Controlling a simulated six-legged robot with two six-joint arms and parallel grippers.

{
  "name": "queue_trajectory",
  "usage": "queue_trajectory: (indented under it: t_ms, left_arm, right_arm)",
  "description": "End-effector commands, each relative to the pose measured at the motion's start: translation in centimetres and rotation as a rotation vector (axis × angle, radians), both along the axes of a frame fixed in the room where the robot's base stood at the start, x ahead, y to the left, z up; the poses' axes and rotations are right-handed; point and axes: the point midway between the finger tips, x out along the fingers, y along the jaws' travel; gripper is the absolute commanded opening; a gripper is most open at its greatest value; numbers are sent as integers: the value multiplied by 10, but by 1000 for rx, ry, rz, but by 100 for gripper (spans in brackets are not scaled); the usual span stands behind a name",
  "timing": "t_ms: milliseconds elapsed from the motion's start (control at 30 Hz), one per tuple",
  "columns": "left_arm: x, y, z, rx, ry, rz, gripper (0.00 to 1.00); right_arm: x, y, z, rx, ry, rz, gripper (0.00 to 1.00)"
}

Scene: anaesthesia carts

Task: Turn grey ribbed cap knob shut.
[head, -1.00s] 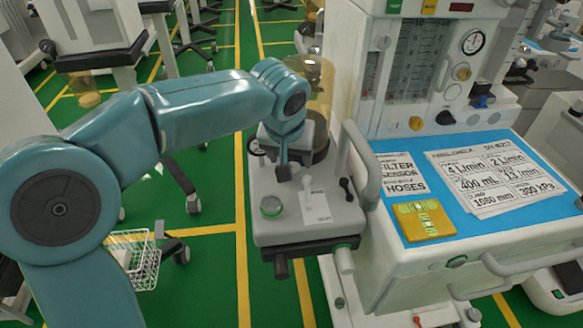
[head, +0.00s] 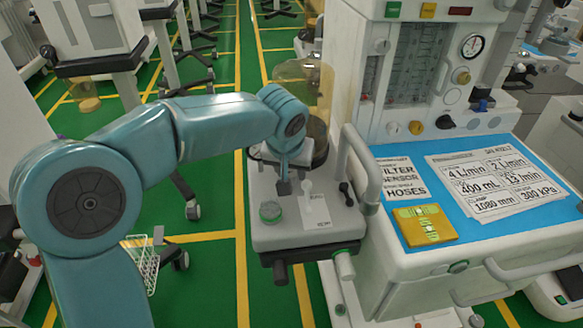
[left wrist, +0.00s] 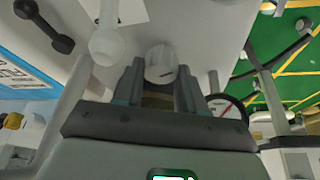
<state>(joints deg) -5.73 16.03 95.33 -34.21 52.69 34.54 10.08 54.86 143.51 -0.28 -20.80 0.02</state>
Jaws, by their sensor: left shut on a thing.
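The grey ribbed cap knob (left wrist: 161,64) is a pale, short cylinder on the grey unit in the left wrist view. My left gripper (left wrist: 160,76) has one finger on each side of it and is shut on it. In the head view my left gripper (head: 284,186) points down onto the back part of the grey unit's top (head: 262,234). The knob is hidden there behind the gripper. How far the knob is turned cannot be told. My right gripper is not in view.
A green-topped knob (head: 270,211) and a white lever (head: 308,189) stand close to the gripper. A grey rail (head: 360,165) borders the unit on the right. An amber canister (head: 310,90) stands behind. A yellow block (head: 424,226) lies on the blue worktop (head: 400,160).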

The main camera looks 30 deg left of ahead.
Motion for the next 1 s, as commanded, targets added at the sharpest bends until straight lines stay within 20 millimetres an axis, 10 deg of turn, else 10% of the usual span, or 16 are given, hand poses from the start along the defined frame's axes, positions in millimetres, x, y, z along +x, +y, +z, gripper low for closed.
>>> queue_trajectory:
  t_ms: [800,833,867,1000]
  left_arm:
    - [0,3,1,1,-4,-399,9]
    - [0,3,1,1,-4,-399,46]
    - [0,3,1,1,-4,-399,56]
    - [0,3,1,0,-3,-399,64]
  right_arm:
    - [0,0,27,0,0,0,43]
    - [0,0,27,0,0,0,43]
    - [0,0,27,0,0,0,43]
    - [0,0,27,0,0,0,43]
